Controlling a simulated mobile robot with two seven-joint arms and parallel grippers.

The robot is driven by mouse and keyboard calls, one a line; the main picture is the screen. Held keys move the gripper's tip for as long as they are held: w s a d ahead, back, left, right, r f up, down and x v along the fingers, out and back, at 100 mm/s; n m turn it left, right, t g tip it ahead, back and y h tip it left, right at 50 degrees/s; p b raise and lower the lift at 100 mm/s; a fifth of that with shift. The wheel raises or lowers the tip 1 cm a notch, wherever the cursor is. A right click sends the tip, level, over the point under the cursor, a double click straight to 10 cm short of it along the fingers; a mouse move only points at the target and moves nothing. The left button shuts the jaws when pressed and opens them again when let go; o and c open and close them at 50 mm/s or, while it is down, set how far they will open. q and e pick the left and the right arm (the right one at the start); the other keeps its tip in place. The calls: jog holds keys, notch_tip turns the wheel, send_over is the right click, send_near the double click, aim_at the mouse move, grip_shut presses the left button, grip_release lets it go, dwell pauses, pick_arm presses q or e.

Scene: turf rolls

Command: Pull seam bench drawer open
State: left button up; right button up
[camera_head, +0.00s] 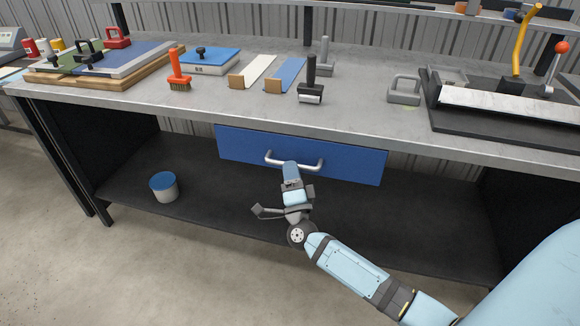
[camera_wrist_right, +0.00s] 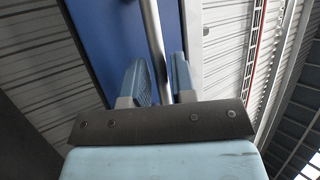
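The seam bench drawer (camera_head: 350,167) has a blue front under the grey bench top and looks closed. Its silver bar handle (camera_head: 312,165) runs across the front. In the right wrist view, the bar (camera_wrist_right: 153,35) passes between the two fingers of my right gripper (camera_wrist_right: 160,72), with the blue drawer front (camera_wrist_right: 110,35) behind. The fingers look apart, with narrow gaps beside the bar. My left gripper is not in view.
Hand tools, including a black-handled roller (camera_head: 311,85) and an orange brush (camera_head: 179,72), stand on the bench top (camera_head: 210,102). The floor in front is clear.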

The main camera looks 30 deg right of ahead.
jog(key=shift+x, duration=0.9)
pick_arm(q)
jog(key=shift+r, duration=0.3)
pick_arm(e)
jog(key=shift+c, duration=0.2)
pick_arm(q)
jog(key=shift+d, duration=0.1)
pick_arm(e)
grip_shut()
